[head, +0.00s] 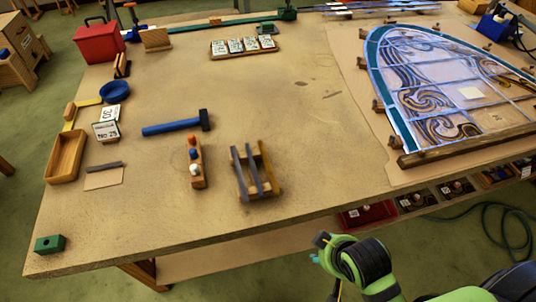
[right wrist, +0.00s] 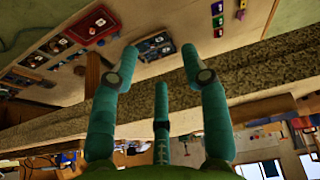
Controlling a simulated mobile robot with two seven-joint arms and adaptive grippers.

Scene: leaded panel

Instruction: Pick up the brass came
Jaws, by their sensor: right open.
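A small wooden rack (head: 258,192) stands near the table's front edge in the head view. It holds a few short strips, two grey and one yellow-brown strip (head: 270,168) on its right side that looks like the brass came. My right gripper (head: 321,248) is in front of the table edge, to the right of and nearer than the rack, apart from it. In the right wrist view its teal fingers (right wrist: 160,68) are spread with nothing between them. That view shows the table's edge and underside region, not the rack. My left gripper is not in view.
A peg block (head: 195,170) and a blue-handled hammer (head: 175,126) lie left of the rack. The leaded panel (head: 470,93) fills the right side. Bins (head: 365,214) sit on a shelf below the table's front edge (head: 300,217). The table's middle is clear.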

